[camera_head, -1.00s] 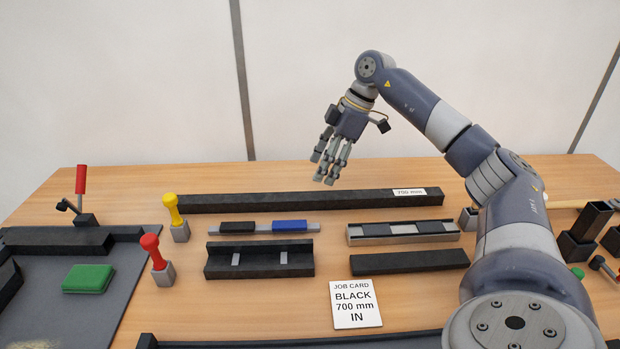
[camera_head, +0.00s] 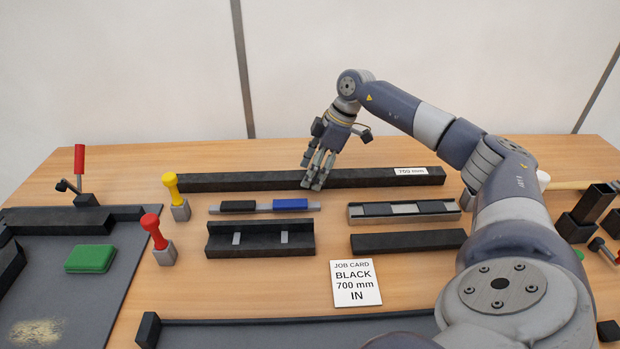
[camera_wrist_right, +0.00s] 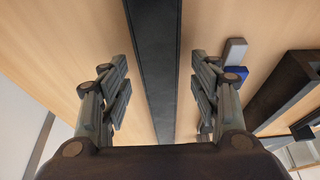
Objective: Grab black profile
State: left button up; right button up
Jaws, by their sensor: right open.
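The long black profile (camera_head: 245,181) lies across the back of the table, with a white "700 mm" label (camera_head: 411,171) near its right end. My right gripper (camera_head: 314,185) is over the middle of this profile, fingers pointing down. In the right wrist view the black profile (camera_wrist_right: 155,60) runs between the two open finger pairs (camera_wrist_right: 160,100), with a gap on each side. A job card (camera_head: 356,283) at the front reads "BLACK 700 mm IN". My left gripper is not in view.
In front of the profile lie a grey rail with black and blue blocks (camera_head: 290,204), a black channel (camera_head: 260,250), a grey channel (camera_head: 403,220) and a shorter black bar (camera_head: 408,242). Yellow (camera_head: 171,186) and red (camera_head: 151,224) handled tools stand left. A dark mat with a green block (camera_head: 91,259) is far left.

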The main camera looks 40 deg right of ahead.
jog(key=shift+f, duration=0.15)
grip_shut()
jog(key=shift+w, duration=0.1)
